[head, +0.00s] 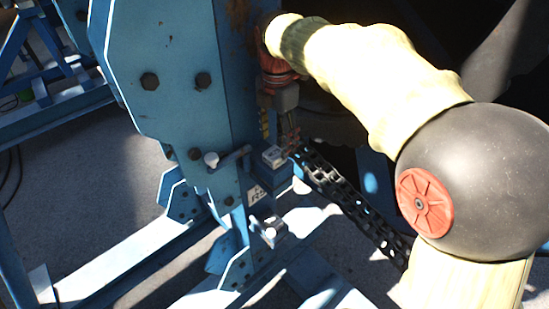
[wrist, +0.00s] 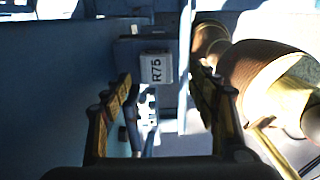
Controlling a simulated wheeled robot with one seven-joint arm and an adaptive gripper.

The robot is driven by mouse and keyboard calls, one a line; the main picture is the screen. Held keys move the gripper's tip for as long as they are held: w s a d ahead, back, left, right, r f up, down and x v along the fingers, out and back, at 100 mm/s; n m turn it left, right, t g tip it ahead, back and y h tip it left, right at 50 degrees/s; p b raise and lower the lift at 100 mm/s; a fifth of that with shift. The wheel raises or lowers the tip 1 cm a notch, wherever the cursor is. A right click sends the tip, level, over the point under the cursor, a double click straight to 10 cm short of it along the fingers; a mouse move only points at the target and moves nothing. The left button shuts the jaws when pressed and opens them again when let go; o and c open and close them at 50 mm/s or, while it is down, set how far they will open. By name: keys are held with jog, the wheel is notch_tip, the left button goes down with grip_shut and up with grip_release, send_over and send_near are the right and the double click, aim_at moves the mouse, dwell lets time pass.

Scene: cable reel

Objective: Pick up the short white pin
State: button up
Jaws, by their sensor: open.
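A small white-ended pin (head: 211,159) sticks out from the blue frame in the head view, beside a short blue bar. Another small white fitting (head: 269,234) shows lower on the frame; I cannot tell which is the short white pin. My gripper (head: 288,135) points down close to the right side of the blue post, to the right of the white-ended pin and apart from it. In the wrist view my gripper (wrist: 166,88) is open, with its two yellowish fingers apart. Small bright and blue rod-like parts show between them, too blurred to name surely.
A block labelled R75 (wrist: 156,68) lies ahead between the fingers. The blue post (head: 180,80) stands close to my gripper. A black cable chain (head: 350,200) runs down to the right. Blue beams (head: 110,262) cross the grey floor (head: 90,170).

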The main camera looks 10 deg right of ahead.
aim_at(275, 152)
jog(key=shift+w+a+f+p, duration=0.1)
jog(key=shift+f+p, duration=0.35)
jog(key=shift+f, duration=1.05)
jog(key=shift+w+a+f+p, duration=0.1)
jog(key=shift+f+p, duration=0.3)
jog(key=shift+f, duration=1.1)
jog(key=shift+c, duration=1.2)
jog(key=shift+r, duration=0.1)
grip_shut()
